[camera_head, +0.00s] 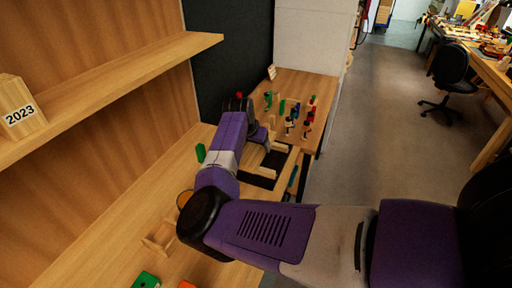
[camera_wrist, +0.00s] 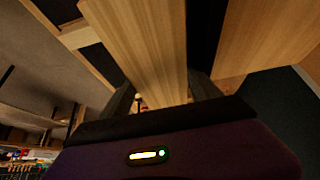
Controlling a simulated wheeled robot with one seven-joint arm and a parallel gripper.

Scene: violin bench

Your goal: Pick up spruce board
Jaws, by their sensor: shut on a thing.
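The spruce board (camera_wrist: 145,45) is a pale, straight-grained plank in the wrist view. It runs from the top edge down between the two dark fingers of my gripper (camera_wrist: 162,92). My gripper is shut on the board, with a finger along each side. In the head view my gripper (camera_head: 255,132) is over the far part of the bench, mostly hidden behind my purple arm. A pale wood piece (camera_head: 250,156) shows just below it, probably the same board. I cannot tell whether the board is clear of the surface under it.
A dark-lined tray (camera_head: 262,181) lies below my gripper on the bench (camera_head: 115,225). Several small red, green and blue items stand beyond it. A green block (camera_head: 201,152) stands left of my arm. A shelf (camera_head: 110,85) overhangs at left. The floor (camera_head: 385,130) at right is open.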

